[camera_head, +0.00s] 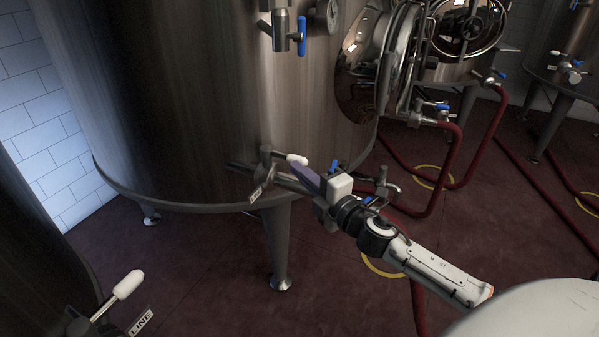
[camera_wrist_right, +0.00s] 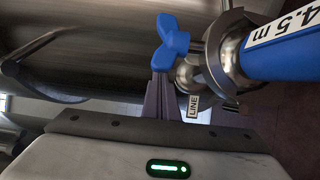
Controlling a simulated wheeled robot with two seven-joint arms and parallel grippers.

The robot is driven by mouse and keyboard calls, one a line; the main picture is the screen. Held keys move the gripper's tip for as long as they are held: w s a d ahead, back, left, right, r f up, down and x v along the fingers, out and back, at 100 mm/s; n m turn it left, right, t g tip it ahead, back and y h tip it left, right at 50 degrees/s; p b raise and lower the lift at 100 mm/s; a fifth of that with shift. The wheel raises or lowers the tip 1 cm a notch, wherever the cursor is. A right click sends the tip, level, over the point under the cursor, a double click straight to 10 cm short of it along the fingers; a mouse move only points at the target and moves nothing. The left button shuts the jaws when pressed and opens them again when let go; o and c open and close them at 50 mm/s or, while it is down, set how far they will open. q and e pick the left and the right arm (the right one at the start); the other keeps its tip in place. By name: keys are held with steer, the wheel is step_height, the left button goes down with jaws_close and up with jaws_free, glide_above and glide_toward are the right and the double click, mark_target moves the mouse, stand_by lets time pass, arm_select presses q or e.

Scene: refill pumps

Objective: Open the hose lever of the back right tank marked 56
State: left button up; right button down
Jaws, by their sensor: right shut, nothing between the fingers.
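The large steel tank (camera_head: 190,110) fills the middle of the head view; no number 56 is readable on it. Low on its front is a valve with a white-knobbed lever (camera_head: 297,159) and a LINE tag (camera_head: 257,192). My right gripper (camera_head: 306,177) is shut and empty at these fittings. In the right wrist view a blue lever (camera_wrist_right: 172,42) stands just beyond the tips of my shut fingers (camera_wrist_right: 158,85); I cannot tell whether they touch. A blue-sleeved hose end (camera_wrist_right: 285,50) labelled 4.5 m is to its right. My left gripper is not in view.
Another tank with a white-knobbed lever (camera_head: 130,284) is at the lower left. Red hoses (camera_head: 455,165) run over the dark red floor at the right. A round hatch (camera_head: 365,65) and a blue-handled tap (camera_head: 301,35) project from the tank above my gripper.

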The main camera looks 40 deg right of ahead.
steer(key=shift+d, duration=0.5)
steer(key=shift+s+a, duration=0.1)
steer(key=shift+a, duration=0.45)
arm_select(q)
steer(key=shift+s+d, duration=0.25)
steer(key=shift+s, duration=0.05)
arm_select(e)
steer(key=s+a, duration=0.1)
steer(key=s, duration=1)
steer(key=shift+s, duration=0.2)
steer(key=shift+a, duration=0.1)
